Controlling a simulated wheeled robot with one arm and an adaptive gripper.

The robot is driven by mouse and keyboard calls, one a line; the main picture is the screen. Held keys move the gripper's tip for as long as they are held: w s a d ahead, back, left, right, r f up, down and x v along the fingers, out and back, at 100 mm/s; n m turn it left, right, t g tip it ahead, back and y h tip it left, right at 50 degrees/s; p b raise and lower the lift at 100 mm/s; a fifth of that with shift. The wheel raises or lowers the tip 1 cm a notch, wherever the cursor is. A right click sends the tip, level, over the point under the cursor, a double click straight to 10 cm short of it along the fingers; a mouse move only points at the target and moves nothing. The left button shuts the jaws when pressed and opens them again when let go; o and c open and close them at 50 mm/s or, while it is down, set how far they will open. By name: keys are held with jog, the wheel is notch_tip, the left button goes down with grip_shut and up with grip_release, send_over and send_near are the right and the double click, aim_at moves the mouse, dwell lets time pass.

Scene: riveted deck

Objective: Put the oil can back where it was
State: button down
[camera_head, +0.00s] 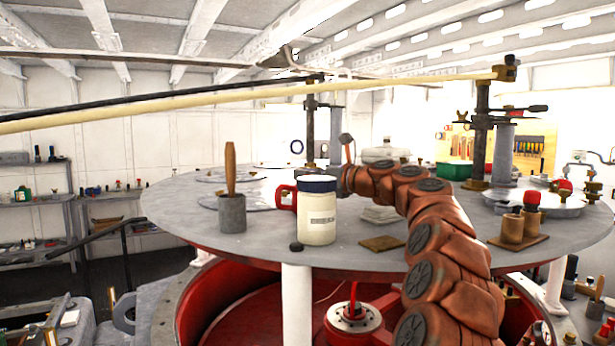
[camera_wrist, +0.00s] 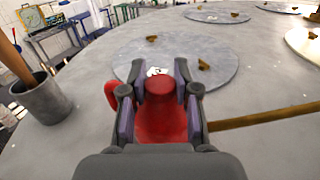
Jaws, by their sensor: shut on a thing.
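The oil can (camera_wrist: 162,112) is red with a curved red handle at its left, and a brass-coloured spout extends to the right in the wrist view. My gripper (camera_wrist: 158,88) is shut on it, with one finger on each side of its upper body. In the head view only the red handle (camera_head: 285,196) shows clearly, left of a cream canister with a dark blue lid (camera_head: 318,212). The canister hides most of the can and my gripper. I cannot tell whether the can's base touches the round grey table (camera_head: 270,250).
A grey pot (camera_head: 232,213) with a wooden handle stands left of the canister. A flat brass plate (camera_head: 382,243) lies to the right. Flat round discs (camera_wrist: 185,62) lie beyond my gripper. Wooden holders (camera_head: 513,229) stand at the right, and a clamp post (camera_head: 481,130) behind.

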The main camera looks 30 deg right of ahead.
jog(key=shift+f, duration=0.15)
jog(key=c, duration=0.8)
grip_release()
jog(key=shift+c, duration=0.2)
jog(key=shift+s, duration=0.1)
jog(key=b+v, duration=0.2)
jog(key=v, duration=1)
jog(key=shift+b, duration=0.3)
